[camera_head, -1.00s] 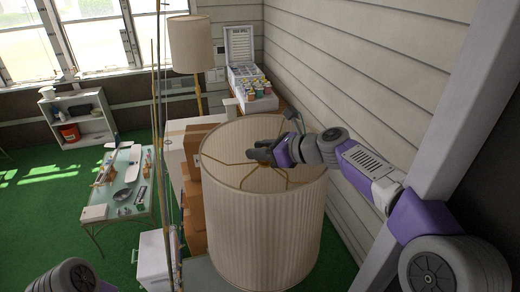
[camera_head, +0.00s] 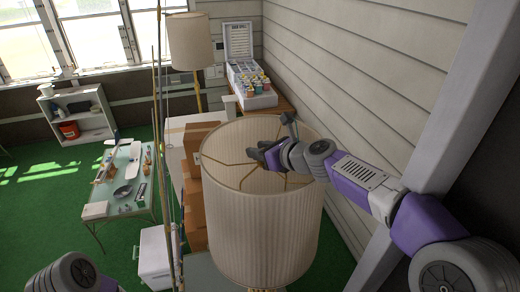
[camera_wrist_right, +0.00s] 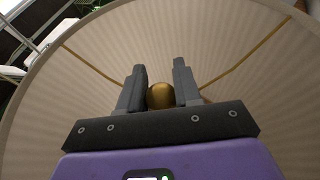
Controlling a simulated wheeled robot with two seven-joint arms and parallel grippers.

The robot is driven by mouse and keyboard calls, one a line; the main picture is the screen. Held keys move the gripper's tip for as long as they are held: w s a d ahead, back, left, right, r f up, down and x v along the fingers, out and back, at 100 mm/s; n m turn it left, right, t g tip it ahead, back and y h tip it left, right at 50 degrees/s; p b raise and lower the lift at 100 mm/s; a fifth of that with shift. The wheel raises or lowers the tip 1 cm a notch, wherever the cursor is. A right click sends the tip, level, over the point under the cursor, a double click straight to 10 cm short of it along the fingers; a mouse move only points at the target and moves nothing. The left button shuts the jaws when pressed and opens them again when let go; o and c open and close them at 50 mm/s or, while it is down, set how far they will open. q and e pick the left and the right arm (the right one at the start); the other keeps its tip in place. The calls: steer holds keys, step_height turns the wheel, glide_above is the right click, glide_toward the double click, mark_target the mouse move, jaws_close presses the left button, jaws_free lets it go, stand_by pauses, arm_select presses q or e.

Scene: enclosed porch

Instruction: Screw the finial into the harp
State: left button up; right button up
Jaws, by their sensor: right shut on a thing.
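The large pleated cream lampshade (camera_head: 265,225) stands upright in the middle of the head view, with thin brass spokes across its open top. My right gripper (camera_head: 260,154) reaches over the rim to the centre of the spokes. In the right wrist view the round brass finial (camera_wrist_right: 160,95) sits between the two dark fingers of this gripper (camera_wrist_right: 160,68), which is shut on it. The harp is hidden beneath the finial and my gripper, so I cannot tell whether they touch. My left arm shows only at the bottom left; its gripper is out of view.
Cardboard boxes (camera_head: 196,185) stand close left of the shade, with thin upright poles beside them. A glass-topped table (camera_head: 128,198) with small items is farther left. A paint display (camera_head: 252,95) and a second lamp (camera_head: 190,40) are behind. The siding wall is close right.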

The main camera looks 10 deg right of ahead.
steer(key=shift+d+r+m+t+h+p, duration=0.15)
steer(key=shift+m+t+h+p, duration=0.35)
steer(key=shift+m+h+p, duration=0.5)
steer(key=shift+m+h, duration=0.3)
steer(key=shift+w+h, duration=0.1)
steer(key=shift+h, duration=0.2)
steer(key=o, duration=1.1)
steer(key=shift+o, duration=0.3)
steer(key=o, duration=0.6)
